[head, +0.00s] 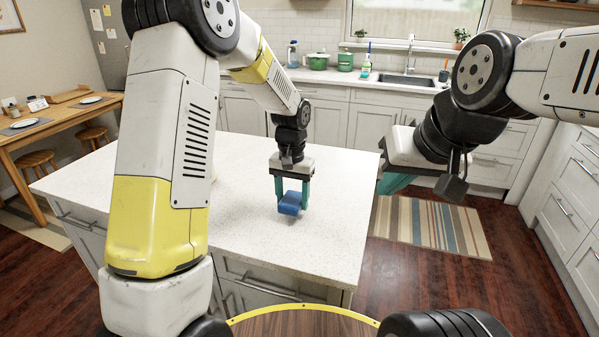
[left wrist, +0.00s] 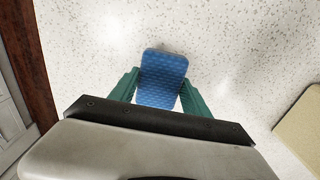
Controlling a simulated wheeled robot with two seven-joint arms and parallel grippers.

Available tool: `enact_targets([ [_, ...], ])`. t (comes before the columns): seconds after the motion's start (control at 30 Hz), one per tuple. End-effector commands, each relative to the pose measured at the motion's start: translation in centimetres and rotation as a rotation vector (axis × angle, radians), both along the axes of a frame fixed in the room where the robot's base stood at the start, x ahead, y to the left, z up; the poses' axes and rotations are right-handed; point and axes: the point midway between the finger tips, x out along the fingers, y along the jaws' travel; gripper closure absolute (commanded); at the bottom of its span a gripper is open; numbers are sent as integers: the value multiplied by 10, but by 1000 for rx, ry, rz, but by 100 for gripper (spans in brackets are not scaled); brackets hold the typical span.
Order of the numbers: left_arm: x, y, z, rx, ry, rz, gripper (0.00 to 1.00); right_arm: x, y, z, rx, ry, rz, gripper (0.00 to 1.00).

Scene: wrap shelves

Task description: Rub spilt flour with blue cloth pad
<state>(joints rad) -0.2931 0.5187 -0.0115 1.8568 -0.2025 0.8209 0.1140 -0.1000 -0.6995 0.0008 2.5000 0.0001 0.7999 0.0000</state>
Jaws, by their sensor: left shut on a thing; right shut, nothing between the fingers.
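The blue cloth pad (head: 289,204) is between the teal fingers of my left gripper (head: 291,201), low over the white speckled island counter (head: 335,180). In the left wrist view the pad (left wrist: 162,78) shows its textured blue face, and the fingers (left wrist: 160,92) close on its sides. I cannot tell whether the pad touches the counter. Faint pale patches that may be spilt flour (left wrist: 222,84) show beside the pad; their edges blend into the counter. My right gripper (head: 394,184) is shut and empty, off the counter's right edge, its fingers partly hidden.
A beige flat-sided thing (left wrist: 302,130) lies at the right edge of the left wrist view. The counter around the pad is otherwise mostly clear. A striped rug (head: 430,225) lies on the floor to the right. The sink counter (head: 345,76) runs along the back.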

Motion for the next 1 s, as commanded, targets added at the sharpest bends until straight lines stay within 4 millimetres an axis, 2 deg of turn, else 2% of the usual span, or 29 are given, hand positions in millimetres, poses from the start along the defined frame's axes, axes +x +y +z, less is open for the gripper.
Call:
enact_targets([
  [0.53,-6,5,48,0,-1,1,82,0,0,0,1,0,-1,100],
  [1.0,-7,6,53,0,0,1,82,0,0,0,1,0,-1,100],
])
